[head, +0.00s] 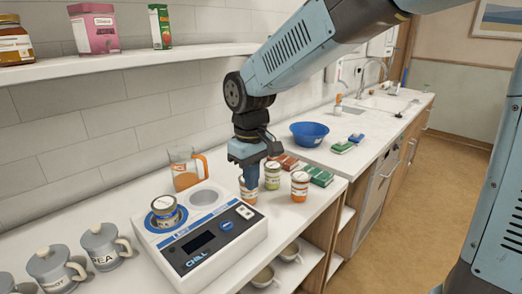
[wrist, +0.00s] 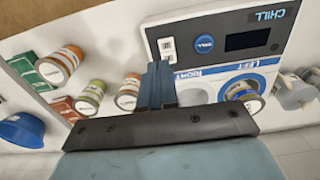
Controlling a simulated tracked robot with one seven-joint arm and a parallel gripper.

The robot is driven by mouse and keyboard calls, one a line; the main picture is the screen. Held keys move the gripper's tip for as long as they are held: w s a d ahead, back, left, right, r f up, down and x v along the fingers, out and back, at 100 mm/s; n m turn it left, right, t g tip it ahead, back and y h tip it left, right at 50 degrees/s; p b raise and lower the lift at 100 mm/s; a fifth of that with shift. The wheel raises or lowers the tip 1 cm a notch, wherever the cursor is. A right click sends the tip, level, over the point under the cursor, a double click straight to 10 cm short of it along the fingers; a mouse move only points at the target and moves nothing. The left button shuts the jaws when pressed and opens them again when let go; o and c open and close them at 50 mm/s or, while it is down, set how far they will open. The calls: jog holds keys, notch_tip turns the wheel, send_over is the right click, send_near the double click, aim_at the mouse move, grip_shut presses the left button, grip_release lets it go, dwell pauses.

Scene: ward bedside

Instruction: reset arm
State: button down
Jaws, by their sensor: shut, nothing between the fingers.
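My arm reaches in from the upper right in the head view. My gripper (head: 251,181) points down over the counter, beside a jar with an orange band (head: 248,192) and just right of the chill machine (head: 212,256). In the wrist view the gripper (wrist: 158,80) is shut, its fingers together with nothing between them. The same jar (wrist: 128,97) shows close beside the fingers; whether they touch it I cannot tell. The chill machine also shows in the wrist view (wrist: 205,60), with a can (wrist: 242,93) in its left well.
A green-labelled jar (head: 272,176) and another orange jar (head: 299,187) stand right of the gripper. Flat boxes (head: 318,175), a blue bowl (head: 309,134) and an orange-handled jug (head: 186,170) are behind. Lidded mugs (head: 103,246) stand at left. A shelf (head: 130,60) runs above.

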jog(key=s+d+r+m+t, duration=0.1)
jog(key=d+r+m, duration=0.15)
jog(key=d, duration=0.55)
jog(key=s+d+r+m+t, duration=0.1)
jog(key=d+r+m+t, duration=0.1)
jog(key=d+r, duration=0.35)
jog(key=s+d+m+t, duration=0.1)
jog(key=s+d+m, duration=0.1)
jog(key=s+d, duration=0.2)
jog(key=s+d+m+t, duration=0.1)
jog(key=s+d+m, duration=0.2)
jog(key=d, duration=0.8)
jog(key=shift+s+r, duration=0.2)
jog(key=shift+s, duration=0.8)
